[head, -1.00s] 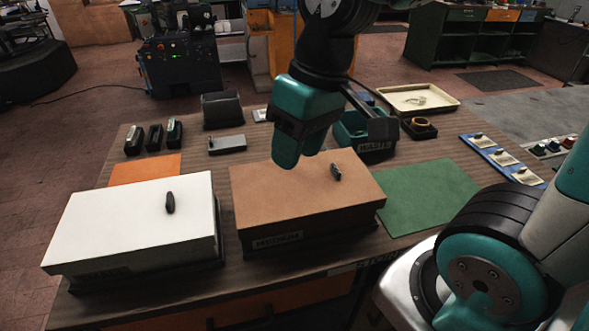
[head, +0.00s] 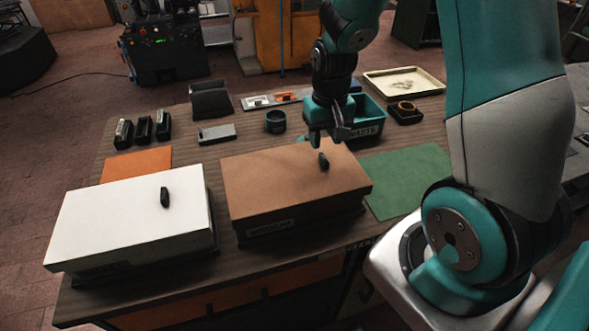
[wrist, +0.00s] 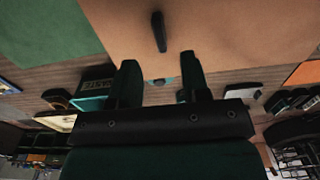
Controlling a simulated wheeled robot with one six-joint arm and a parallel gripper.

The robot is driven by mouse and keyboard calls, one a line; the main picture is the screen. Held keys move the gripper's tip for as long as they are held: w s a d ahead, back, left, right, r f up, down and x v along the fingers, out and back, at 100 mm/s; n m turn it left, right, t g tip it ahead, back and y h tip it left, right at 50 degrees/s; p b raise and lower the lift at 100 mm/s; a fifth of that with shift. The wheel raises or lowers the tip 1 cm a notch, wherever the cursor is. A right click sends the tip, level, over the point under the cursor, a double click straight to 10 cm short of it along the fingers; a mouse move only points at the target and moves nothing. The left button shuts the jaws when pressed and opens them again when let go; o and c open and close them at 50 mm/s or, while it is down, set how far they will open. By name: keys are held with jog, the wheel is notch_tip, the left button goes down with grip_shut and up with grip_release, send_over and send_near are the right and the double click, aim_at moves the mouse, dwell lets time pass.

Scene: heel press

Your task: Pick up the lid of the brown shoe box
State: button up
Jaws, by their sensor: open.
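The brown shoe box (head: 285,222) stands on the table with its brown lid (head: 265,185) on top. A dark upright knob (head: 323,161) sticks up from the lid toward its right side. My gripper (head: 322,138) is open and empty, just behind and above the knob. In the wrist view, the two fingers of my gripper (wrist: 158,68) are spread apart. The knob (wrist: 158,32) shows beyond the fingertips, roughly midway between them, with the brown lid (wrist: 215,30) around it. I cannot tell the exact height of the fingertips over the lid.
A white box (head: 120,215) with a similar knob stands at the left. A green mat (head: 405,180) lies to the right, and an orange mat (head: 136,165) lies at the back left. A green waste bin (head: 368,118), a dark cup (head: 275,121) and a cream tray (head: 410,82) stand behind.

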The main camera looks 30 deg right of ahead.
aim_at(323, 155)
jog(key=shift+f+p, duration=0.95)
jog(key=shift+f, duration=1.8)
grip_shut()
